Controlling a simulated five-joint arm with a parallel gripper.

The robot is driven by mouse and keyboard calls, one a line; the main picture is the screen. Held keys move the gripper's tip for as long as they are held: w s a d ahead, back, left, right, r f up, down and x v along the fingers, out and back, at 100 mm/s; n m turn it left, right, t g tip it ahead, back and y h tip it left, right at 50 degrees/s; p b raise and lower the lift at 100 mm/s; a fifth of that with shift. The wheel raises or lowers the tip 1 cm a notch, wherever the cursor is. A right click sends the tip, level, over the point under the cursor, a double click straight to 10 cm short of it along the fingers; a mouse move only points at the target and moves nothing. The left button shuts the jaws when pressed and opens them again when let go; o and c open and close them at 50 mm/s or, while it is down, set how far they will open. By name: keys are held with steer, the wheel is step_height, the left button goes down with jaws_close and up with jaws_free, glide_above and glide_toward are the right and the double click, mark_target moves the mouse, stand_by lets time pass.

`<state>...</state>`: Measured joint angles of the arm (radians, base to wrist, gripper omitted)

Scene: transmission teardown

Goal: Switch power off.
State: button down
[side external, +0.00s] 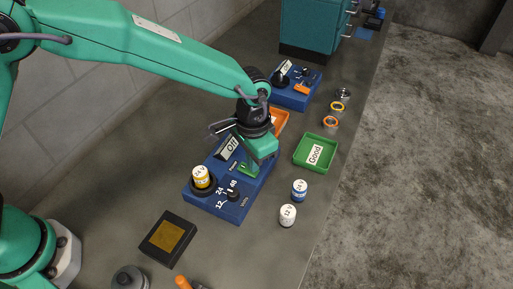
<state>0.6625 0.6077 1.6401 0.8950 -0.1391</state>
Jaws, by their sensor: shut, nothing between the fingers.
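A blue test unit (213,203) stands on the bench. It has a tilted display (229,147) whose short text I cannot read surely. At its front is a black dial (233,195) with 12, 24 and 48 around it. A yellow-and-white cylinder (202,177) marked 24 V stands upright in a round black holder on the unit's left. My gripper (249,172) is shut and empty, pointing down at the unit's right part, right of the display. It hides what lies under and behind it, so I cannot see a power switch clearly or tell whether the fingers touch it.
A green tray (328,165) marked Good lies right of the unit. An orange tray (281,119) is partly hidden behind my gripper. Two cylinders, blue (299,191) and white (288,215), stand front right. A second blue unit (291,98) stands behind. A black box (168,238) lies front left.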

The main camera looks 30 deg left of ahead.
step_height(320, 180, up, 6)
stand_by(0.9)
steer(key=shift+r, duration=0.1)
steer(key=s+a+r+n+t+h, duration=0.1)
steer(key=s+a+r+n, duration=0.1)
steer(key=a+r, duration=0.55)
steer(key=s+a+r+n+t, duration=0.15)
steer(key=a+r, duration=0.35)
steer(key=a, duration=0.6)
steer(key=s+a+n+t+y, duration=0.1)
steer(key=s+a+n+t, duration=0.1)
steer(key=s+a, duration=1)
steer(key=shift+s+a+t, duration=0.15)
steer(key=shift+s+t, duration=0.4)
steer(key=shift+s, duration=0.25)
